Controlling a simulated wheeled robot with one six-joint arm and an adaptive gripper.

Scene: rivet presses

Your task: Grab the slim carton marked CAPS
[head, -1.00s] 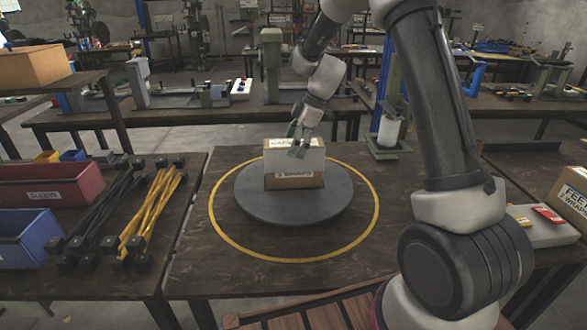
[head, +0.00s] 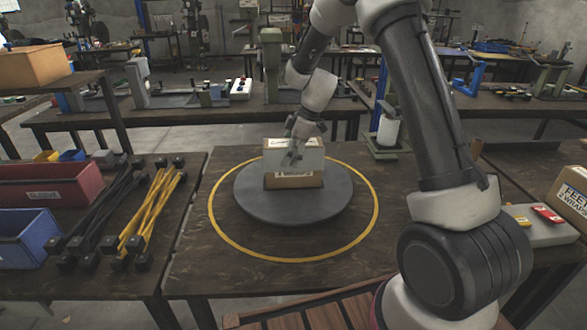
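A boxy carton stack (head: 310,165) stands on the round dark turntable (head: 252,205). Its upper part has a pale grey face and a brown top with a white label. Its lower front (head: 312,181) is brown with a white label. I cannot read CAPS on either label, nor tell whether this is one carton or two. My gripper (head: 292,155) comes down from above, its fingers overlapping the pale face and the top edge. Whether it touches the carton, and how wide its fingers are, is too small to tell.
A yellow ring (head: 213,225) is marked on the table around the turntable. Black and yellow rods (head: 150,215) and red (head: 60,185) and blue bins (head: 25,238) lie left. A labelled brown box (head: 570,195) stands right. A green press with a white cylinder (head: 387,130) stands behind.

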